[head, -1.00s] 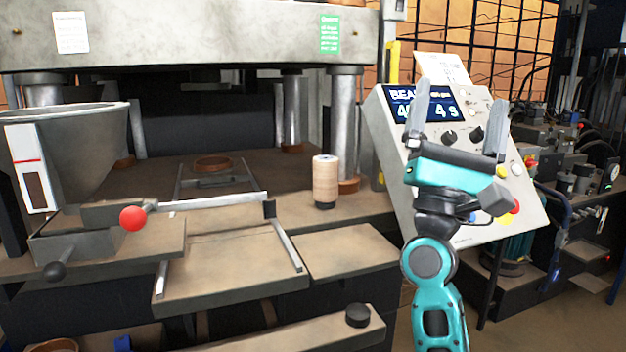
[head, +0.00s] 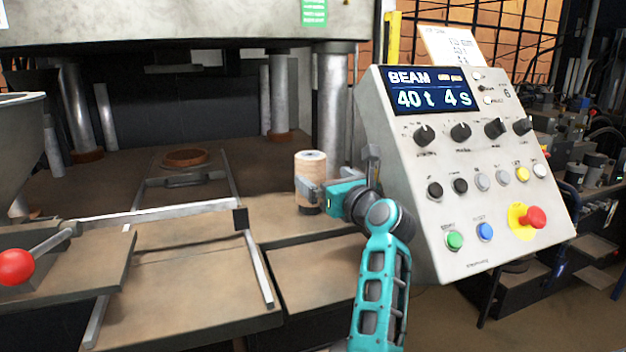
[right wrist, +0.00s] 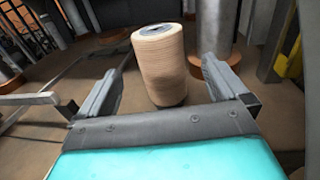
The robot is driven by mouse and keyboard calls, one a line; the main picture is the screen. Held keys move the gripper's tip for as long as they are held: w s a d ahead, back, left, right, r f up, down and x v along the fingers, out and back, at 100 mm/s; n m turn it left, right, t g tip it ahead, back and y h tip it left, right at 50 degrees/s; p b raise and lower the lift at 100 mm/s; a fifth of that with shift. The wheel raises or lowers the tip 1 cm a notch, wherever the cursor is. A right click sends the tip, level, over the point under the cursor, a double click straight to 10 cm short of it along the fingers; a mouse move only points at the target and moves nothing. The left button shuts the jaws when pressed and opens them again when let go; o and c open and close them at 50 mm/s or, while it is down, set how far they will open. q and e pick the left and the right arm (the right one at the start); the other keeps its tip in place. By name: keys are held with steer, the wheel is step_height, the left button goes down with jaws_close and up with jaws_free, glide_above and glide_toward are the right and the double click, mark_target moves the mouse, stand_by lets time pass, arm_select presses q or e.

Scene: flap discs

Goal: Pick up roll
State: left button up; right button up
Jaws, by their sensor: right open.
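The roll (head: 311,168) is a pale tan wound cylinder with a dark base. It stands upright on the brown press table, near the right front post. My right gripper (head: 322,190) is at the roll's right side, with one finger showing in front of the roll's lower part. In the right wrist view the roll (right wrist: 160,62) stands ahead, between the two open fingers (right wrist: 158,85), with a gap on each side. The fingers do not touch it. The far finger is partly hidden in the head view. My left gripper is not in view.
A control panel (head: 470,200) with knobs and buttons stands close to the right of my arm. A metal post (head: 331,100) rises behind the roll. A rail frame (head: 258,265) and a red-knobbed lever (head: 15,267) lie to the left.

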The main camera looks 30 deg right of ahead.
mark_target(311, 171)
steer(key=shift+w+d+f, duration=0.15)
steer(key=shift+w, duration=1.05)
steer(key=shift+w+d+f, duration=0.1)
steer(key=shift+w, duration=1.1)
steer(key=shift+w+d+f, duration=0.15)
steer(key=shift+w, duration=1.05)
steer(key=c, duration=1.4)
steer(key=shift+r, duration=0.1)
steer(key=shift+r, duration=0.1)
